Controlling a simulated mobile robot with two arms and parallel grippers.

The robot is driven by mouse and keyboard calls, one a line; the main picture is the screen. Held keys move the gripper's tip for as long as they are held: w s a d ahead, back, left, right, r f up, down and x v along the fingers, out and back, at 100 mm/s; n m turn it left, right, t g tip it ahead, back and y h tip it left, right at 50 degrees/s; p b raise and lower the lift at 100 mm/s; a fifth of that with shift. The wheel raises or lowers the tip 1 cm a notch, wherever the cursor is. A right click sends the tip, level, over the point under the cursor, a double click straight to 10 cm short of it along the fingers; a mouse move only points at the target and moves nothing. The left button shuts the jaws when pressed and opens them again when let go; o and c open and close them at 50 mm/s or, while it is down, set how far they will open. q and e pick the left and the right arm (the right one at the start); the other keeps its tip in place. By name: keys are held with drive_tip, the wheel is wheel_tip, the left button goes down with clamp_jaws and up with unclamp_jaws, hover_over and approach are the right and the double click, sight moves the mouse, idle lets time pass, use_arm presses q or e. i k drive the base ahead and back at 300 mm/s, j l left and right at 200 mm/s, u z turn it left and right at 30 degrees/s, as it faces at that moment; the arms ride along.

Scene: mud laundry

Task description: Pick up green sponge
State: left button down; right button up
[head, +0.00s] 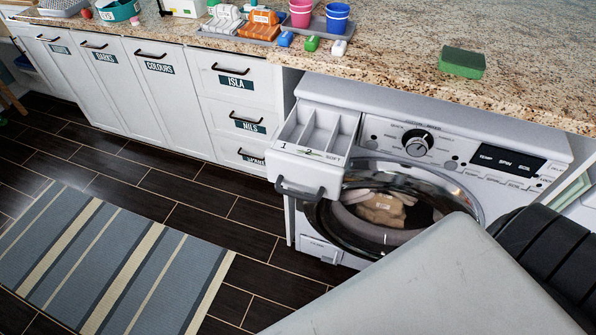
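The green sponge (461,63) lies flat on the speckled granite counter (405,60), above the right part of the washing machine and back from the counter's front edge. It has a darker top and a brighter green front side. Nothing touches it, and the counter around it is bare. Neither of my grippers shows in the head view.
The washing machine (540,163) stands under the counter with its detergent drawer (311,138) pulled out. Trays with cups, brushes and small bottles stand at the counter's back left. Labelled white cabinets (170,110) line the left. A striped rug (105,262) lies on the dark floor.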

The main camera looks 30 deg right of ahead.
sight(471, 65)
drive_tip(key=z, duration=1.85)
